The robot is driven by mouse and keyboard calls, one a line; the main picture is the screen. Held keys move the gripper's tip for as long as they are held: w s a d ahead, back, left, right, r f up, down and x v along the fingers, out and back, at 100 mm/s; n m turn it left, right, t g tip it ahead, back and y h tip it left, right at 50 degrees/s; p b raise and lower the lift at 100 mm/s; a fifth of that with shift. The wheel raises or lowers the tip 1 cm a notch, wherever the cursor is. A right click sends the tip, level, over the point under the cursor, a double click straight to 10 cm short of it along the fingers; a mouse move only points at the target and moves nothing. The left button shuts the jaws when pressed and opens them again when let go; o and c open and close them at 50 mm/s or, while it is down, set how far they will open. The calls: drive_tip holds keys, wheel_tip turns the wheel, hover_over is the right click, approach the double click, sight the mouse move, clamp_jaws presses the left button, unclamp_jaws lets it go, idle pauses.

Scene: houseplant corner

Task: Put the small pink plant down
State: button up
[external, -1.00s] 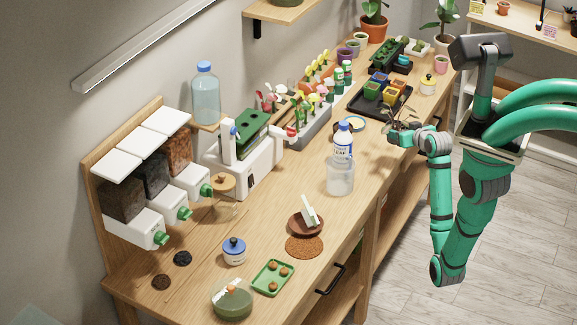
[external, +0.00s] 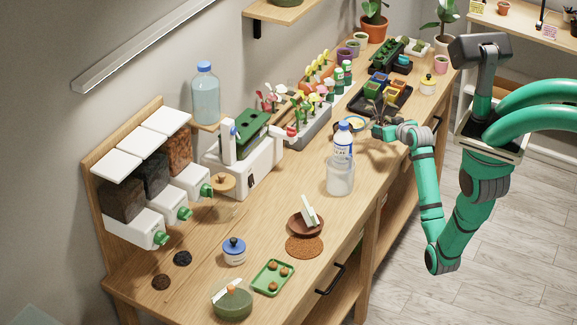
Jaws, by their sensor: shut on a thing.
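My gripper (external: 379,131) is over the middle of the long wooden bench, near its front edge, and is shut on a small plant (external: 375,107). The plant's dull, dark pinkish-brown leaves stick up above the fingers. Its pot and lower part are mostly hidden by the gripper, and I cannot tell whether it touches the bench top. The plant overlaps the front of the black tray in this view.
A water bottle in a clear container (external: 341,175) stands just left of my gripper. Bare bench top (external: 372,160) lies in front.

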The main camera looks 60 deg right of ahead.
drive_tip(key=shift+w+d+f, duration=0.25)
drive_tip(key=shift+w+f, duration=0.1)
drive_tip(key=shift+f, duration=0.15)
drive_tip(key=shift+w+d+f, duration=0.1)
drive_tip(key=shift+f, duration=0.8)
drive_tip(key=shift+w+d+f, duration=0.1)
drive_tip(key=shift+f, duration=0.8)
drive_tip(key=shift+f, duration=0.15)
drive_tip(key=o, duration=1.1)
drive_tip(key=shift+c, duration=0.2)
drive_tip(key=shift+s+a+r, duration=0.15)
drive_tip(key=shift+r, duration=0.1)
drive_tip(key=v, duration=1.1)
drive_tip(key=shift+s+a, duration=0.25)
